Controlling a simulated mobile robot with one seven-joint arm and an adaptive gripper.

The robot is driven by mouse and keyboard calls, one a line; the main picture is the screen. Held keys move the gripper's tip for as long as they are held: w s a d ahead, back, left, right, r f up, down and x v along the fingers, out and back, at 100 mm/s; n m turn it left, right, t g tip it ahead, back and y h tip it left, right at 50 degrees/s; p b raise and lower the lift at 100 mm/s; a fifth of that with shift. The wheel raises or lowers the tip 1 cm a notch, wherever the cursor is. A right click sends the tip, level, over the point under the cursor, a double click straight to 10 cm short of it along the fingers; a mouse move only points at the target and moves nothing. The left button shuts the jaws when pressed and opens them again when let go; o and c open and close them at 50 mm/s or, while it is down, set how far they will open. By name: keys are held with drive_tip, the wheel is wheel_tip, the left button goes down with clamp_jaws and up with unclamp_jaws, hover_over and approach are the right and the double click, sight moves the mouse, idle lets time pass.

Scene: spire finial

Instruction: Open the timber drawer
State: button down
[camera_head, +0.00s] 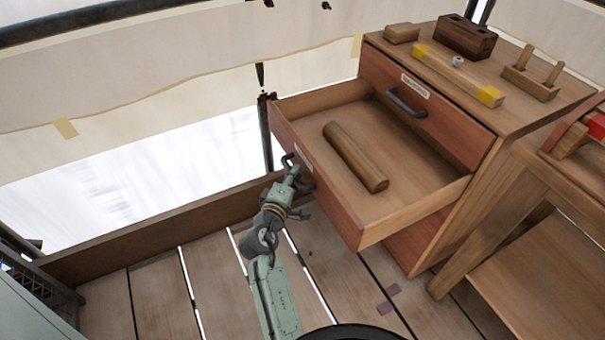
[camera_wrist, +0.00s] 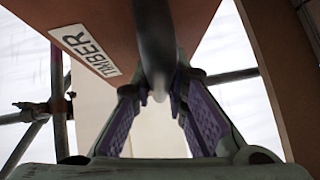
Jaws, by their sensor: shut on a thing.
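The timber drawer (camera_head: 408,208) is pulled well out of the wooden cabinet, and a brown timber piece (camera_head: 355,158) lies inside it. In the wrist view its front (camera_wrist: 95,25) carries a white label (camera_wrist: 86,49) reading "TIMBER". My gripper (camera_head: 294,172) is at the drawer's front, with its fingers on either side of the dark bar handle (camera_wrist: 154,45). In the wrist view my gripper (camera_wrist: 158,95) is shut on that handle. The exact finger contact is partly hidden behind the handle's end.
A closed drawer with a dark handle (camera_head: 407,103) is above. The cabinet top (camera_head: 470,75) holds a yellow-ended level (camera_head: 456,75), a dark brick-like block (camera_head: 465,37) and other wooden pieces. A wooden bench (camera_head: 540,225) stands right. Plank floor (camera_head: 165,300) with gaps lies below; a low board edges it.

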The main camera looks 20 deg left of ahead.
drive_tip(key=shift+s+a, duration=0.15)
drive_tip(key=shift+a, duration=0.05)
drive_tip(key=c, duration=1.6)
unclamp_jaws()
drive_tip(key=shift+o, duration=0.2)
drive_tip(key=shift+s, duration=0.1)
drive_tip(key=s+d+r, duration=0.1)
drive_tip(key=s, duration=0.6)
drive_tip(key=shift+s, duration=0.1)
